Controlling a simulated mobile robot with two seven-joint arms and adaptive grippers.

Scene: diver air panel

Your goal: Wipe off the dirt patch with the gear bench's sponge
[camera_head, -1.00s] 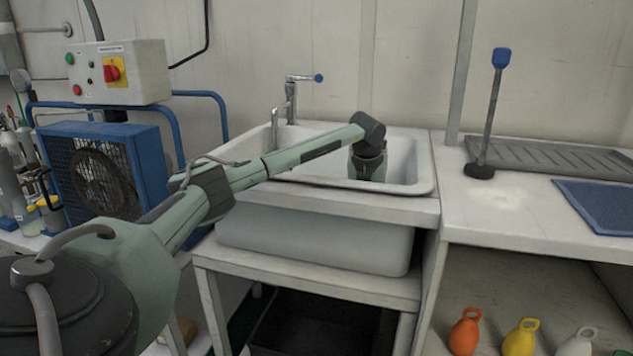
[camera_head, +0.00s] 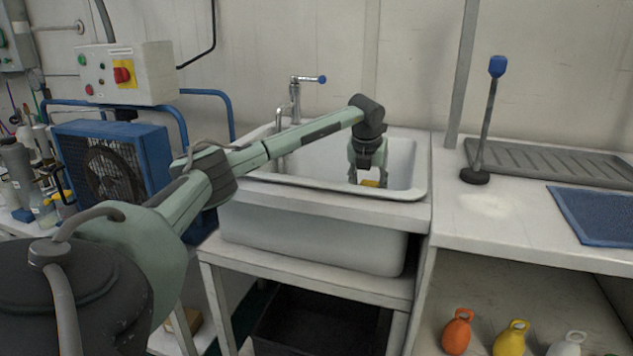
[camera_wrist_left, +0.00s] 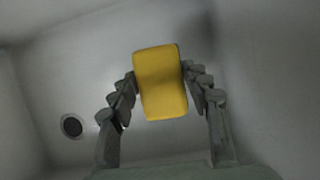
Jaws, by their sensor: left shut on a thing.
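A yellow sponge (camera_wrist_left: 161,82) sits between the fingers of my left gripper (camera_wrist_left: 159,78) in the left wrist view. The gripper is shut on its two sides. In the head view my left gripper (camera_head: 368,172) is inside the sink basin, near its right front, and a small part of the sponge (camera_head: 370,184) shows below it. A pale, whitish patch (camera_head: 484,205), which looks like the dirt patch, lies on the bench top right of the sink. My right gripper is not in view.
The white sink (camera_head: 398,165) has a raised rim and a tap (camera_head: 295,95) behind. Right of it stand an upright blue-topped rod (camera_head: 487,120), a ridged tray (camera_head: 560,160) and a blue mat (camera_head: 602,215). Coloured weights (camera_head: 458,330) are on the shelf below.

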